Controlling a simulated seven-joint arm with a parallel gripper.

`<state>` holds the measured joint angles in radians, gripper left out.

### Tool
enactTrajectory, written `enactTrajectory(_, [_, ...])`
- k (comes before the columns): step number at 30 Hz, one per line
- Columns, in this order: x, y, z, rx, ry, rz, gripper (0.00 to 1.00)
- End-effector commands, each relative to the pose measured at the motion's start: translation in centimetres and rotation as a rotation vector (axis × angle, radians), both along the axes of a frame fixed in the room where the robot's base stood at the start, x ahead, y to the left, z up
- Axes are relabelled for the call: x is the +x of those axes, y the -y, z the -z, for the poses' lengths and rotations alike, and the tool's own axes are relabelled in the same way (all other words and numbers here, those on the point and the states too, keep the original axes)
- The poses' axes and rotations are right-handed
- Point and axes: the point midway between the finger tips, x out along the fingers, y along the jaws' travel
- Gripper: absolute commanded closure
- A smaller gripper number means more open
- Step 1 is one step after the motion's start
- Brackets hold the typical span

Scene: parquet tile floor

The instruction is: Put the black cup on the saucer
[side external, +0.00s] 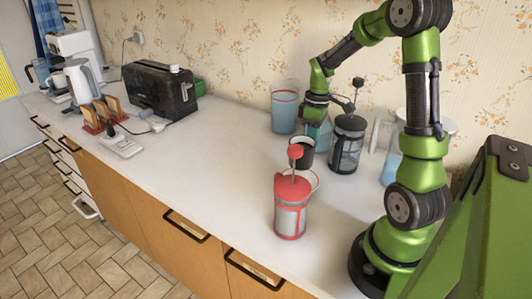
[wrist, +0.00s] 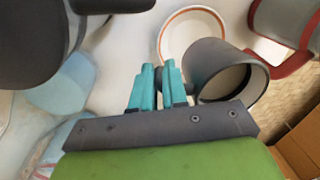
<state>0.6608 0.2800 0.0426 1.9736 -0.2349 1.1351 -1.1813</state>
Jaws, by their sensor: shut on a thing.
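The black cup (side external: 301,152) is upright on or just above the white counter in the side view; I cannot tell whether it touches. In the wrist view the cup (wrist: 222,73) is right of my fingers, its pale inside partly showing. My gripper (wrist: 158,72) has teal fingers close together, shut on the cup's handle side. In the side view my gripper (side external: 314,138) is behind the cup, pointing down. The saucer (wrist: 191,12), white with an orange rim, lies beside the cup in the wrist view, partly hidden by it.
A red French press (side external: 290,209) stands in front of the cup. A black French press (side external: 347,147) is close on the right, and a blue glass pitcher (side external: 284,110) stands behind. A black toaster (side external: 160,89) is far left. The counter's middle is clear.

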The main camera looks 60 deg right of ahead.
Motion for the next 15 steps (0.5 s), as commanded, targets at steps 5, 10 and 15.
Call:
enactTrajectory(5, [0.0, 0.0, 2.0, 0.002, -0.003, 0.002, 1.0])
enactTrajectory(10, [0.0, -0.1, 3.9, 0.002, -0.001, 0.001, 1.0])
enactTrajectory(15, [0.0, -0.1, 5.1, 0.001, -0.001, 0.003, 1.0])
